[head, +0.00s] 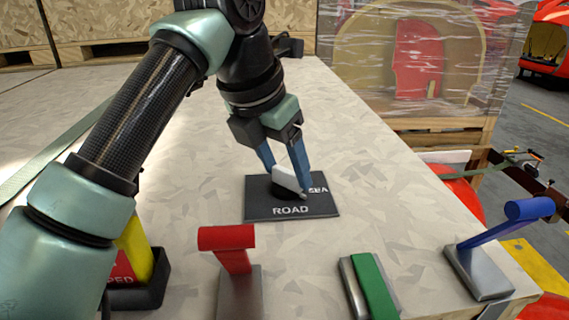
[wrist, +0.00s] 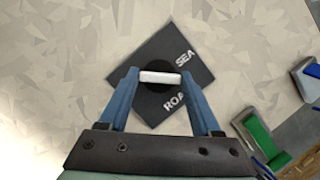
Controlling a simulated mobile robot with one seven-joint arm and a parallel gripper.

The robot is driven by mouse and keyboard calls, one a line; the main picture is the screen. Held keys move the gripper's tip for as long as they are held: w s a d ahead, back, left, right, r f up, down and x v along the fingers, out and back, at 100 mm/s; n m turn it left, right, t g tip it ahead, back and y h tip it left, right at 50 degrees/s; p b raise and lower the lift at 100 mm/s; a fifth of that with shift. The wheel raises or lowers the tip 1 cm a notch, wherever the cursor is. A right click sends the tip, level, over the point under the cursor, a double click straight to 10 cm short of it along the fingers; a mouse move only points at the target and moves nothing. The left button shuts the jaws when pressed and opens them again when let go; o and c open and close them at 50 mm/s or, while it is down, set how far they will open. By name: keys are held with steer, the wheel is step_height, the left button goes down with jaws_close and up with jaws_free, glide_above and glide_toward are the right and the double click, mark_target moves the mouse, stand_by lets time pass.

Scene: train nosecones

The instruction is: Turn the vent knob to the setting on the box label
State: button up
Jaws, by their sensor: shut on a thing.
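The vent knob (head: 285,178) is a white bar on a black round base, set on a dark square plate (head: 262,211). The plate reads ROAD along its near edge and SEA on its right side; any other words are hidden. My gripper (head: 288,174) has its blue fingers at the two ends of the white bar. In the wrist view the knob (wrist: 160,77) spans between the fingertips. The bar points toward the plate corner between SEA and ROAD. I cannot make out a box label in either view.
A red lever (head: 228,240), a green bar on a metal base (head: 372,285) and a blue lever (head: 500,225) stand along the near side. A film-wrapped crate (head: 415,60) stands behind. The table's right edge is close.

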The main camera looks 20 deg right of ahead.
steer(key=n+t+b, duration=0.1)
steer(key=n+b, duration=0.2)
steer(key=b, duration=0.1)
steer(key=shift+f+y, duration=0.2)
steer(key=shift+y, duration=0.1)
steer(key=n+b, duration=0.1)
steer(key=n+y+b, duration=0.1)
steer(key=n, duration=0.1)
steer(key=shift+s+d+r+n+t, duration=0.1)
steer(key=shift+d+n+t, duration=0.05)
steer(key=shift+n+t, duration=0.2)
steer(key=shift+r+n+t+y+b, duration=0.15)
steer(key=shift+n+t+y+b, duration=0.2)
steer(key=shift+n+b, duration=0.65)
steer(key=shift+n, duration=0.25)
steer(key=o, duration=1.4)
steer(key=p+v, duration=0.3)
steer(key=v, duration=0.3)
steer(key=p+v, duration=0.3)
steer(key=v, duration=0.4)
steer(key=shift+d, duration=0.25)
